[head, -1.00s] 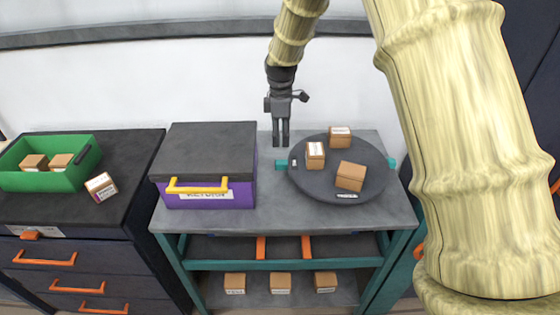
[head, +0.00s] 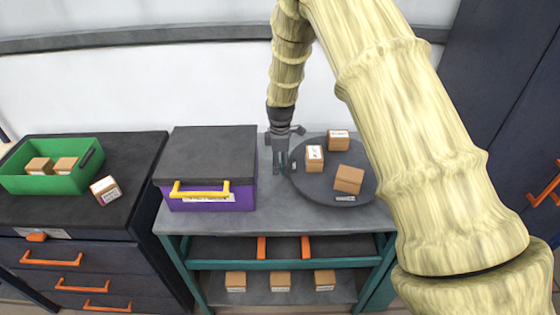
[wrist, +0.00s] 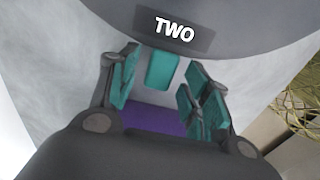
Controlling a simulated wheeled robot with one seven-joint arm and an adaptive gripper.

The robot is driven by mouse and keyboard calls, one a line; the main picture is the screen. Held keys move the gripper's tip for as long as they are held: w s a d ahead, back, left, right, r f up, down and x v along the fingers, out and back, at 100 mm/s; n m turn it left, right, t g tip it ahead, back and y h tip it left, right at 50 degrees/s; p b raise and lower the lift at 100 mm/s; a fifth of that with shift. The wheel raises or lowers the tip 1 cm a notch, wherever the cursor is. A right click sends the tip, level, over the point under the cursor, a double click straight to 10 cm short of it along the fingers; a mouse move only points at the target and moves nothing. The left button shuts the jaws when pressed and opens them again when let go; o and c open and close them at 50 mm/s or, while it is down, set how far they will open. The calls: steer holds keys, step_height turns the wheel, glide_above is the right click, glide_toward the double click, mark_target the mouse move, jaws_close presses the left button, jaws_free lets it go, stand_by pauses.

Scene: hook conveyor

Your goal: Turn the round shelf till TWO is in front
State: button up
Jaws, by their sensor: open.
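The round shelf (head: 325,190) is a dark grey disc on the grey table, with several small cardboard boxes on it. In the wrist view a label reading TWO (wrist: 174,28) shows on the disc's dark surface (wrist: 240,15), near its edge. A teal tab (wrist: 161,70) sticks out from the rim beside that label. My gripper (head: 280,166) points down at the left edge of the disc. In the wrist view its teal fingers (wrist: 160,88) are apart, one on each side of the tab. I cannot tell whether they touch it. A pale label (head: 345,198) on the disc's front is too small to read.
A purple box (head: 240,198) with a dark lid and yellow handle stands just left of my gripper. A green bin (head: 50,184) and a loose carton (head: 105,190) are on the dark cabinet further left. Several cartons sit on the lower shelf.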

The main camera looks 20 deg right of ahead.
steer(key=shift+f, duration=0.1)
jaws_close()
steer(key=shift+s, duration=0.1)
stand_by(0.3)
